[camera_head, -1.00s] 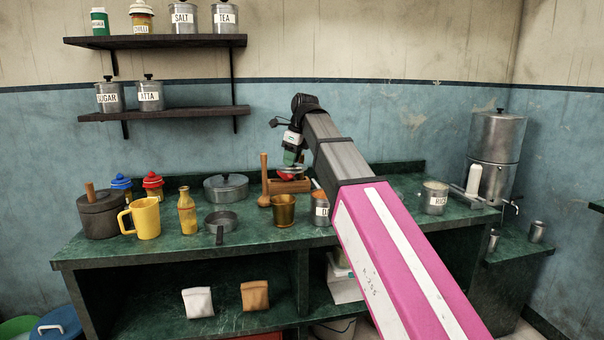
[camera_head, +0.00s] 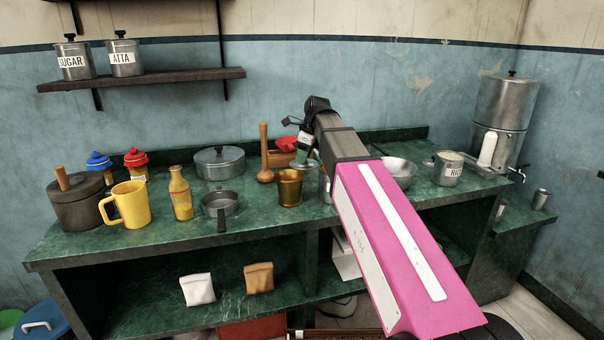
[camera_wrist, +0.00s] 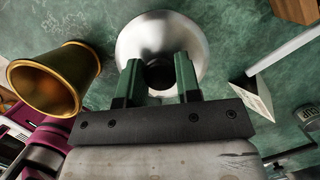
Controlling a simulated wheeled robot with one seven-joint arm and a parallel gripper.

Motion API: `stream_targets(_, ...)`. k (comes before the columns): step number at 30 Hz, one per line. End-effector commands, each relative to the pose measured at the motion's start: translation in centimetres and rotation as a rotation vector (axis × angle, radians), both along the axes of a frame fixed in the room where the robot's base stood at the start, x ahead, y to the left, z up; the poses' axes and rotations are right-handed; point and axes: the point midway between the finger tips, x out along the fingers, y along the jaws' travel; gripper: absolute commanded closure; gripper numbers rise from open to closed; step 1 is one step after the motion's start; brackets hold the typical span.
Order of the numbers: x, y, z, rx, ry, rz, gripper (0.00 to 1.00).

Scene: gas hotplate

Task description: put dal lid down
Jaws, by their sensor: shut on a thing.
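My gripper (camera_head: 306,148) is shut on the dark knob of a round silver lid (camera_head: 305,164), near the back of the counter. In the wrist view the green fingers (camera_wrist: 157,75) pinch the knob, and the shiny lid (camera_wrist: 165,32) lies beyond them with green counter around it. I cannot tell whether the lid touches the counter. The dal tin (camera_head: 325,188) is mostly hidden behind my arm in the head view, right of the brass tumbler (camera_head: 289,189).
The brass tumbler is close on the left in the wrist view (camera_wrist: 50,80). A wooden pestle (camera_head: 264,155) and wooden box (camera_head: 280,158) stand behind.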

Motion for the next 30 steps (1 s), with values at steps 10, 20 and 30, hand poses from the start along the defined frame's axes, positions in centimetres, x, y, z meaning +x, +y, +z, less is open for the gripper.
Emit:
stream_targets(10, 0.0, 0.0, -3.6, 0.000, 0.000, 0.000, 1.00)
stream_targets(20, 0.0, 0.0, -6.5, 0.000, 0.000, 0.001, 1.00)
stream_targets(30, 0.0, 0.0, -6.6, 0.000, -0.001, 0.000, 0.52)
